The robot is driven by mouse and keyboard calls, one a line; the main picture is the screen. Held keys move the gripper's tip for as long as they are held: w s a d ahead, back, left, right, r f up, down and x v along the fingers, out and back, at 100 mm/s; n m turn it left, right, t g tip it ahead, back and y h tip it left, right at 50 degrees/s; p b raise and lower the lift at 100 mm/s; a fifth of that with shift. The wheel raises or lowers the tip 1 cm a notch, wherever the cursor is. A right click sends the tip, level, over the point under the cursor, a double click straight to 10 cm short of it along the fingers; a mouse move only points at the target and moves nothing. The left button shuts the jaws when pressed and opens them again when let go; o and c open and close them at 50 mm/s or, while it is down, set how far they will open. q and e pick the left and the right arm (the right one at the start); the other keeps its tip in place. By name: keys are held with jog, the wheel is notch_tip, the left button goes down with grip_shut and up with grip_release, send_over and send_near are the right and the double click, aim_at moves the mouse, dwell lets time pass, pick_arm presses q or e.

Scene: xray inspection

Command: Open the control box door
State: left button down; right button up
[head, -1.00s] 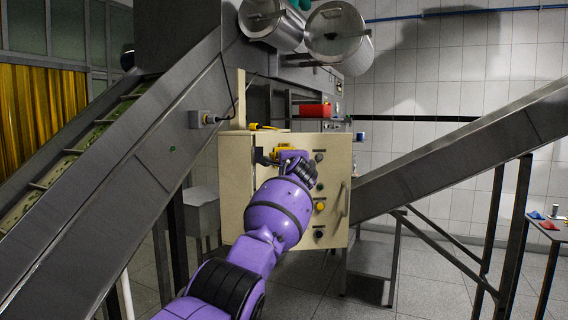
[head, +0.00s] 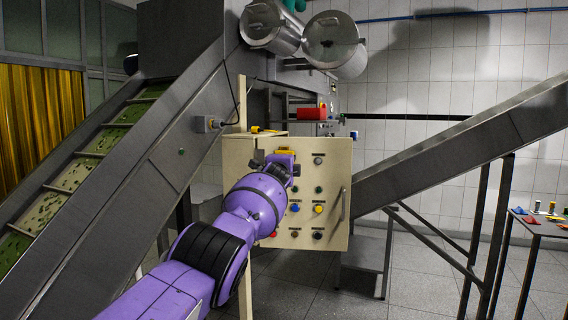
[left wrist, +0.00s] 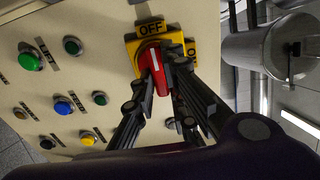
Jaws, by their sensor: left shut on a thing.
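The cream control box (head: 237,166) stands in the middle of the head view. Its door (head: 335,165) carries coloured buttons and a vertical metal handle (head: 343,203) near the right edge. The door looks closed against the box. My left gripper (head: 285,158) is at the upper left of the door and partly hides the yellow switch plate (head: 284,152). In the left wrist view, my left gripper (left wrist: 158,85) is shut on the red rotary switch (left wrist: 151,60), whose yellow plate reads OFF. The fingers hide part of the knob. My right gripper is not in view.
A sloping conveyor (head: 90,150) rises at the left and a grey inclined chute (head: 450,140) at the right. A side table (head: 545,226) with small items stands far right. Metal drums (head: 335,42) hang above the box. Floor in front of the door is clear.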

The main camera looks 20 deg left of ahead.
pick_arm(q)
jog(key=c, duration=1.8)
grip_release()
jog(key=shift+o, duration=0.2)
jog(key=shift+d, duration=0.1)
jog(key=shift+s+d, duration=0.1)
jog(key=v, duration=1.1)
jog(key=shift+s, duration=0.35)
